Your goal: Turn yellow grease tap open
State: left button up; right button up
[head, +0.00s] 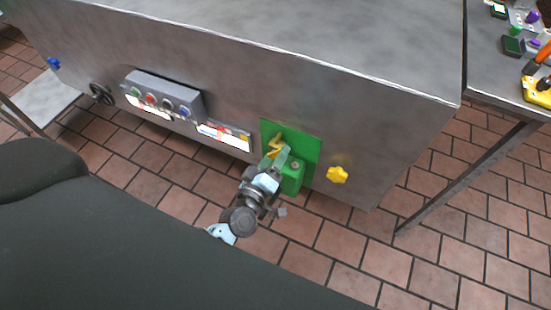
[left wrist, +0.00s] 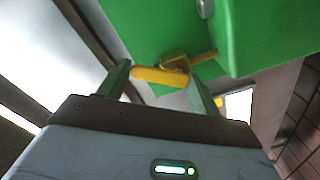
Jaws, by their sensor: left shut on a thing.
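The yellow grease tap (head: 275,142) sits on a green plate (head: 306,146) on the front of the grey metal machine. My left gripper (head: 279,158) reaches up to the tap from below and partly covers it. In the left wrist view, the tap's yellow handle (left wrist: 157,76) lies crosswise between the two green fingers of my left gripper (left wrist: 160,82). The gripper is shut on the handle. A thinner yellow stem (left wrist: 204,57) runs from the handle toward a green block. My right gripper is not in view.
A green box (head: 293,178) juts out just right of my left gripper. A yellow star knob (head: 337,174) is further right. A button panel (head: 163,95) and a black handwheel (head: 102,94) are to the left. A side table (head: 490,73) stands at the right.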

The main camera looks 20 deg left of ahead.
pick_arm(q)
jog(key=n, duration=0.3)
jog(key=shift+a+r+n+b, duration=0.1)
jog(key=shift+a+n+b, duration=0.25)
jog(key=shift+n, duration=0.05)
jog(key=shift+a+r+n+b, duration=0.1)
jog(key=shift+a+n+b, duration=0.1)
jog(key=shift+n, duration=0.7)
jog(key=shift+a+n+b, duration=0.15)
jog(key=shift+n+b, duration=0.05)
jog(key=shift+n, duration=0.7)
jog(key=o, duration=1)
jog(key=shift+s+a, duration=0.2)
jog(key=shift+s, duration=3.7)
